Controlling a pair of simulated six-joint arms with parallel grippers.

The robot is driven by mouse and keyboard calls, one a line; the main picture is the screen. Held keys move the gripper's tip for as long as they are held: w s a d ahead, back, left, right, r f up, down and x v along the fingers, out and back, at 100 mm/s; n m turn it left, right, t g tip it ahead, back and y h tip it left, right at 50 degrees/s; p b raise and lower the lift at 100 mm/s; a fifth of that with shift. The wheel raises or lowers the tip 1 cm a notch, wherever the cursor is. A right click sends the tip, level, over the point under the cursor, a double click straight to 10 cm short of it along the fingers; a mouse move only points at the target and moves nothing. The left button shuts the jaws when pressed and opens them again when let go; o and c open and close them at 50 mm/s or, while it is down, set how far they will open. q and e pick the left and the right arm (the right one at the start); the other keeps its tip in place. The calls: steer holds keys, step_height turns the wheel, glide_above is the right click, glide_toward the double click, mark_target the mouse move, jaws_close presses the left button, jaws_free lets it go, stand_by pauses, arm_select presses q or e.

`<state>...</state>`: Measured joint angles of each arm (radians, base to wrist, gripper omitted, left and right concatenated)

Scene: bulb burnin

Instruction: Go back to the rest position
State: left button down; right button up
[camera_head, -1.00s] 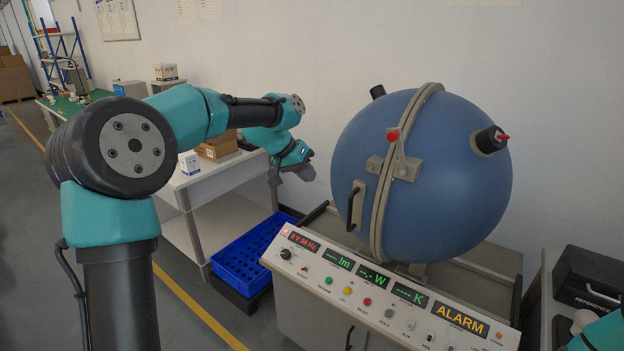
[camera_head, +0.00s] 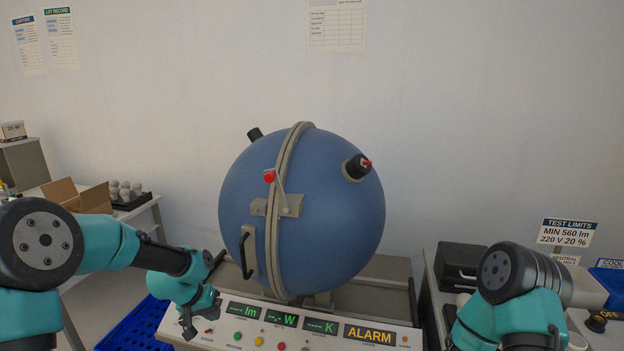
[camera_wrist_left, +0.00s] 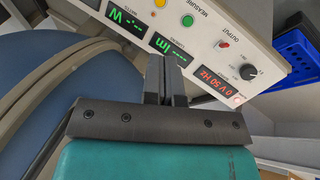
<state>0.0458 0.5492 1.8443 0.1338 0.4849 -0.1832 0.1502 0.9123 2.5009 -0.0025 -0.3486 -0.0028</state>
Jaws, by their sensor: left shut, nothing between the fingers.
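My left gripper (camera_head: 198,318) is above the left end of the sphere's control panel (camera_head: 300,330) in the head view. In the left wrist view its two fingers (camera_wrist_left: 165,75) are together with nothing between them, in front of the panel (camera_wrist_left: 225,50). The teal left arm bends in from the left edge. My right arm (camera_head: 520,290) shows at the lower right; its gripper is outside the frame.
The closed blue sphere (camera_head: 320,220) stands close behind the left gripper. A blue crate (camera_head: 135,330) is below on the left. Bulbs (camera_head: 125,190) and an open carton (camera_head: 75,195) are on the left table. A black box (camera_head: 460,265) stands at right.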

arm_select(q)
steer(key=s+d+f+n+g, duration=0.1)
steer(key=s+f, duration=0.5)
steer(key=f, duration=0.3)
steer(key=s+d+f, duration=0.2)
steer(key=s+f, duration=0.4)
steer(key=f, duration=0.2)
steer(key=s+d+f, duration=0.1)
steer(key=s+f, duration=0.2)
steer(key=s, duration=0.4)
steer(key=s+d+f+g, duration=0.1)
steer(key=s+f, duration=0.3)
steer(key=s, duration=0.3)
steer(key=shift+s+f+n+y, duration=0.2)
steer(key=shift+f+n+y, duration=0.05)
steer(key=shift+n+y, duration=0.05)
steer(key=shift+w+d, duration=0.1)
steer(key=shift+w, duration=0.1)
